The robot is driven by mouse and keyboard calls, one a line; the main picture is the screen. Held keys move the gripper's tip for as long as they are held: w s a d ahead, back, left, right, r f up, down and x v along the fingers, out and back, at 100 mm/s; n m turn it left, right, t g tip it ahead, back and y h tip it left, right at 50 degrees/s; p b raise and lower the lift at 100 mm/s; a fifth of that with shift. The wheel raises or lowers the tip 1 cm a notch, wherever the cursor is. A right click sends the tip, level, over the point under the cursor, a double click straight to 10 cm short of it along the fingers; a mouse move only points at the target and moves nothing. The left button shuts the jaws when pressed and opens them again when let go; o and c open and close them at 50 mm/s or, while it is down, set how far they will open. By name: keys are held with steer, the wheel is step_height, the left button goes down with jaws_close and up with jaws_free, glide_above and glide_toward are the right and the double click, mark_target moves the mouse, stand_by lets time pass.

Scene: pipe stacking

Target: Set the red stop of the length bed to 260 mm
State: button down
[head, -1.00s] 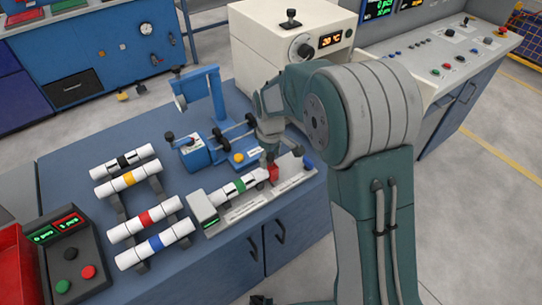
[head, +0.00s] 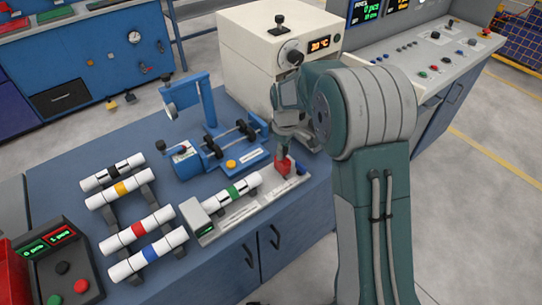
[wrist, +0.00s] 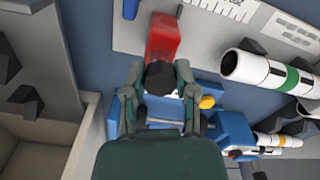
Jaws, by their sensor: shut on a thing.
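The length bed (head: 212,228) is a pale grey rail along the front edge of the blue table, with a small green display at its left end. A white pipe with a green band (head: 232,190) lies in it. The red stop (head: 283,167) stands on the bed to the right of the pipe, with a gap between them. My gripper (head: 281,146) is shut on the stop's dark top. The wrist view shows the red stop (wrist: 163,38) with its black knob between my fingers (wrist: 160,80). The scale (wrist: 225,8) is partly visible; the stop's reading cannot be told.
Behind the bed is a blue fixture (head: 228,152) with rollers and a yellow button. A white oven-like box (head: 255,55) stands behind my arm. Several banded pipes lie on a rack (head: 147,180) at left, beside a button box (head: 65,265).

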steer(key=shift+d+f, duration=0.1)
steer(key=shift+d, duration=0.15)
steer(key=c, duration=0.6)
jaws_free()
steer(key=shift+o, duration=1)
steer(key=shift+d, duration=0.35)
steer(key=shift+a, duration=0.2)
steer(key=shift+w+a+r, duration=0.1)
steer(key=shift+a+r, duration=0.05)
steer(key=shift+r, duration=0.2)
step_height(320, 180, up, 11)
steer(key=shift+d+r, duration=0.15)
steer(key=shift+d, duration=0.05)
